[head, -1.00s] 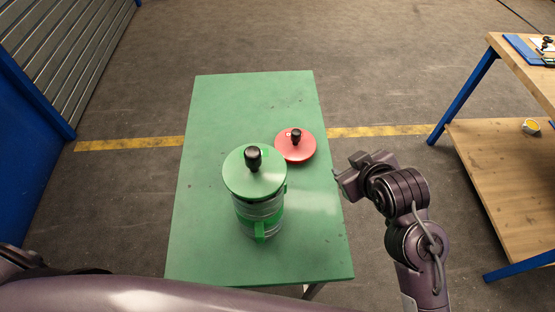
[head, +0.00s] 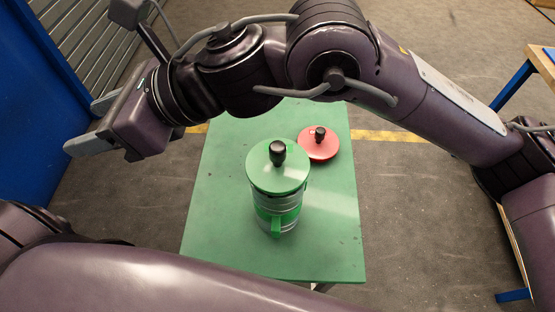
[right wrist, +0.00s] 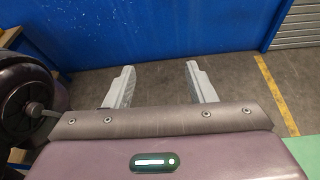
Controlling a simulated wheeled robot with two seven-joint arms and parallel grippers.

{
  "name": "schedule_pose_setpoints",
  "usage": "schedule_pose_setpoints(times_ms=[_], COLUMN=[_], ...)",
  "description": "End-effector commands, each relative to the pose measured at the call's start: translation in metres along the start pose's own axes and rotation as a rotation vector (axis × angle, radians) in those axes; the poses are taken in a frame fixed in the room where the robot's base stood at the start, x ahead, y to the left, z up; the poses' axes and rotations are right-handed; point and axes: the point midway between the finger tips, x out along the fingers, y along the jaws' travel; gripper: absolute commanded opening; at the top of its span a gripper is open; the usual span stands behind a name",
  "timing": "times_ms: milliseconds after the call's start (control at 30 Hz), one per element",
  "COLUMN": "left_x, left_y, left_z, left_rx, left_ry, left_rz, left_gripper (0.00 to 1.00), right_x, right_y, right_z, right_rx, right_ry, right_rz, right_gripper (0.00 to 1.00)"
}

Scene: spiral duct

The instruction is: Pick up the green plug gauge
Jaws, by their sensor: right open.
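The green plug gauge (head: 262,176), a round green disc with a black knob, sits on top of the upright grey spiral duct (head: 262,204), which has green bands. My right arm reaches in from the right, across the far part of the table in the head view. My right gripper (head: 84,126) is open and empty, left of the table and well away from the gauge. In the right wrist view its two grey fingers (right wrist: 161,82) stand apart with only floor and blue wall beyond. My left gripper is out of view.
A red disc with a black knob (head: 318,148) lies on the green table (head: 335,235), behind and right of the duct. A blue wall (right wrist: 170,28) and grey shutter (right wrist: 298,24) stand beyond the right gripper. A wooden workbench (head: 542,62) is at the right.

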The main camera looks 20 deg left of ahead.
Motion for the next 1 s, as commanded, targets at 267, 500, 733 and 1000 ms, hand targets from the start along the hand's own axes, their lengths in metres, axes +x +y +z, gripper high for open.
schedule_pose_setpoints(times_ms=[267,500,733,1000], left_x=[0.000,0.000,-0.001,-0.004], left_y=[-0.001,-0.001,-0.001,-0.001], left_z=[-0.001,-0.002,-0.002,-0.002], left_rx=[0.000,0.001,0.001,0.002], left_ry=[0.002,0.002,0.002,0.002], left_rz=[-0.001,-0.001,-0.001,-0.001], left_gripper=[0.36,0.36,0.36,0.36], right_x=[-0.029,-0.117,-0.168,-0.165], right_y=[-0.008,-0.044,-0.054,-0.055], right_z=[-0.090,-0.115,-0.105,-0.126], right_rx=[-0.541,-0.716,-0.727,-0.726], right_ry=[0.591,1.006,1.162,1.173], right_rz=[0.198,0.342,0.393,0.405], right_gripper=[0.50,0.50,0.50,0.50])
